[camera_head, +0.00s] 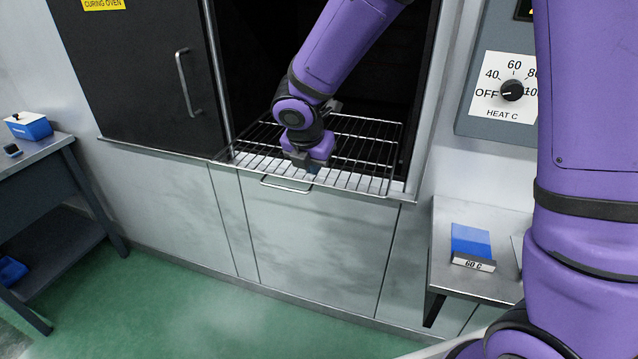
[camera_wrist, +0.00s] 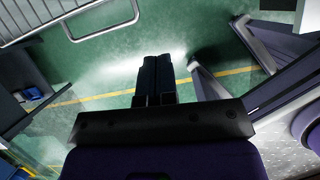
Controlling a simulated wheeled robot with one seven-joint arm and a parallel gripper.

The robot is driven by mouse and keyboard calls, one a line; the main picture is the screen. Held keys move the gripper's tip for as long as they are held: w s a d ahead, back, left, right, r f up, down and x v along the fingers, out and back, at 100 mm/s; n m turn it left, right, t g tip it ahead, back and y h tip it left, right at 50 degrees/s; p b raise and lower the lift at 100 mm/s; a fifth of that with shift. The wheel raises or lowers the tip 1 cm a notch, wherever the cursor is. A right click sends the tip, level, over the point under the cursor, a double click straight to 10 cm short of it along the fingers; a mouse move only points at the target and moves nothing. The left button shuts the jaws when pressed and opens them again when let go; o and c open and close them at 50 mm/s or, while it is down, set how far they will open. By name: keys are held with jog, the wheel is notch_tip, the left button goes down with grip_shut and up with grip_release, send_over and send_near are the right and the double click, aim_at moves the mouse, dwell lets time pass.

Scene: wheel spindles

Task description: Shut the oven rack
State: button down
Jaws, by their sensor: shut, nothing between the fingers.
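The oven rack (camera_head: 355,155), a wire shelf, sticks out of the dark opening of the curing oven (camera_head: 260,75). Its looped front handle (camera_head: 286,185) hangs past the front sill. My gripper (camera_head: 313,168) is over the front part of the rack, pointing down, and hides some wires. In the wrist view my gripper (camera_wrist: 158,60) is shut, its two dark fingers together with nothing between them. The rack (camera_wrist: 30,18) and its handle (camera_wrist: 103,22) show at the upper left there, apart from the fingers. The oven door (camera_head: 135,75) stands to the left of the opening.
A heat dial (camera_head: 512,90) is on the panel at right. Below it, a side shelf (camera_head: 480,280) holds a blue block (camera_head: 471,241) with a "60 C" label. A bench (camera_head: 40,150) with a blue box (camera_head: 28,126) stands at left. The green floor in front is clear.

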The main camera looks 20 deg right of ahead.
aim_at(345, 142)
jog(key=shift+n, duration=0.5)
jog(key=shift+w+d+f, duration=0.5)
jog(key=shift+w+f, duration=0.65)
jog(key=shift+f, duration=0.65)
jog(key=shift+w+d+f, duration=0.55)
jog(key=shift+w+f, duration=0.6)
jog(key=shift+f, duration=0.65)
jog(key=shift+w+d+f, duration=0.5)
jog(key=shift+w+f, duration=0.65)
jog(key=shift+f, duration=0.65)
jog(key=w+d, duration=0.4)
jog(key=w, duration=0.3)
jog(key=w+d, duration=0.5)
jog(key=w, duration=0.2)
jog(key=w+d, duration=0.5)
jog(key=w, duration=0.2)
jog(key=shift+w+d, duration=0.15)
jog(key=shift+w, duration=0.05)
